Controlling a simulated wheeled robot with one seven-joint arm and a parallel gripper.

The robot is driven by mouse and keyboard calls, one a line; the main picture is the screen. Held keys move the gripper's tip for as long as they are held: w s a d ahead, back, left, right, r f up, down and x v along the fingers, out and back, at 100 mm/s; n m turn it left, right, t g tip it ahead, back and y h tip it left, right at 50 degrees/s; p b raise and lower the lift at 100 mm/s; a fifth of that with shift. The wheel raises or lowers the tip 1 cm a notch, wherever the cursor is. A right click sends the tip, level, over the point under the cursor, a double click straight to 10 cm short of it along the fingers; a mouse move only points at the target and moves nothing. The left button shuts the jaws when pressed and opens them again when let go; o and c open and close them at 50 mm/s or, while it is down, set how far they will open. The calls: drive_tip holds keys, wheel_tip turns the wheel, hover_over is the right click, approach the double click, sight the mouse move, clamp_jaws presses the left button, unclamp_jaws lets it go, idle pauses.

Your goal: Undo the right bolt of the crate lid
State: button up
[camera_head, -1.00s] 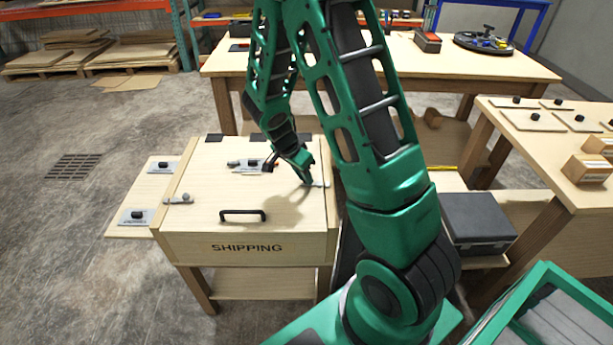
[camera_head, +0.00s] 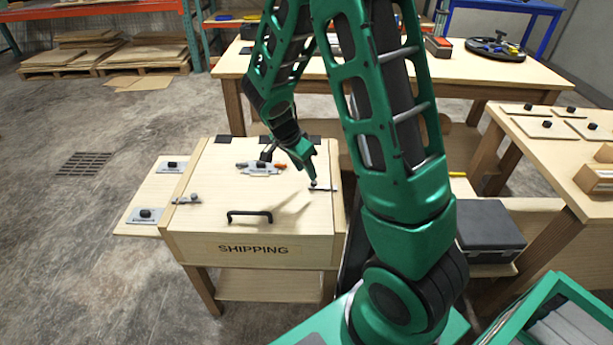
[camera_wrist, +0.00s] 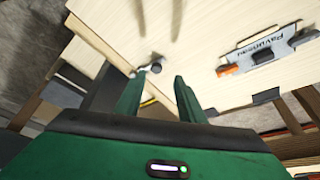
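The wooden crate lid (camera_head: 235,188) is closed on the crate marked SHIPPING. The right bolt (camera_head: 328,188) is a small metal slide bolt at the lid's right edge. It also shows in the wrist view (camera_wrist: 148,68) with its round dark knob. My gripper (camera_head: 312,180) points down over this bolt, partly covering it in the head view. In the wrist view my gripper (camera_wrist: 158,92) is open, with the two fingers apart and nothing between them. The knob lies just beyond the fingertips, roughly in line with the gap. The left bolt (camera_head: 185,200) sits at the lid's left edge.
A black handle (camera_head: 250,215) stands at the lid's front. A side board (camera_head: 150,195) with knobbed plates is at the left. A dark grey case (camera_head: 488,235) stands at the right.

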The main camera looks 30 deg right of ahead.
drive_tip(key=v, duration=0.5)
drive_tip(key=shift+r, duration=0.1)
idle(0.4)
drive_tip(key=s+a+r+n+t+y, duration=0.4)
drive_tip(key=s+a+r+n, duration=0.3)
drive_tip(key=s+r+n, duration=0.7)
drive_tip(key=s+d+f+m+g, duration=0.1)
drive_tip(key=s+d+m+g, duration=0.1)
drive_tip(key=s+d, duration=0.3)
drive_tip(key=s+d+f+m+g, duration=0.1)
drive_tip(key=s+d, duration=0.4)
drive_tip(key=s, duration=0.5)
drive_tip(key=shift+d+f+m+g+y, duration=0.15)
drive_tip(key=shift+d+m+g+y, duration=0.15)
drive_tip(key=shift+m+g, duration=0.55)
